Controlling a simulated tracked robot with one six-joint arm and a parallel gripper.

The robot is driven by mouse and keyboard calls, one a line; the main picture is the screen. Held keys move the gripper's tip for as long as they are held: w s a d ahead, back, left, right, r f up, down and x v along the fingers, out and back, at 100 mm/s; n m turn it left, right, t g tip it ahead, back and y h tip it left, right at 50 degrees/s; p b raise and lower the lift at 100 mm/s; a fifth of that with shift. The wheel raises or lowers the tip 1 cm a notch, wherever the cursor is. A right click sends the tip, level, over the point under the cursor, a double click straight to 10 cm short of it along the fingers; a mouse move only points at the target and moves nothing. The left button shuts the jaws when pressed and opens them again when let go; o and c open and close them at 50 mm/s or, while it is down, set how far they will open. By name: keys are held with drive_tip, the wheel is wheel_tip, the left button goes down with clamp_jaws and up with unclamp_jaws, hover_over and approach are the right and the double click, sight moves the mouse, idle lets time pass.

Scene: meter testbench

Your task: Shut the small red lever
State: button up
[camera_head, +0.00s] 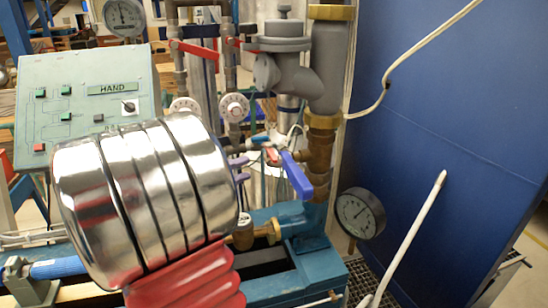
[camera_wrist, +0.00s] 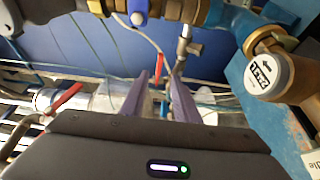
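A small red lever (camera_head: 271,154) shows in the head view among pipes, just left of a blue lever. In the wrist view a red lever (camera_wrist: 66,97) sits on a pipe fitting at the left; I cannot tell whether it is the same one. My gripper's two purple fingers (camera_head: 239,170) are left of the small red lever in the head view, apart from it. In the wrist view my gripper (camera_wrist: 160,84) is open, with a gap between the fingers and nothing held. My arm hides part of the bench.
A blue lever (camera_head: 297,175) hangs beside a brass pipe (camera_head: 320,155). Larger red levers (camera_head: 195,50) are higher up. A pressure gauge (camera_head: 360,213) is at lower right, a control panel (camera_head: 85,105) at left. A blue wall (camera_head: 460,120) bounds the right. A round-capped brass fitting (camera_wrist: 268,75) is close at right.

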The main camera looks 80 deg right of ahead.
sight(273, 155)
drive_tip(key=x, duration=1.1)
drive_tip(key=shift+s+d, duration=0.1)
clamp_jaws()
idle(0.6)
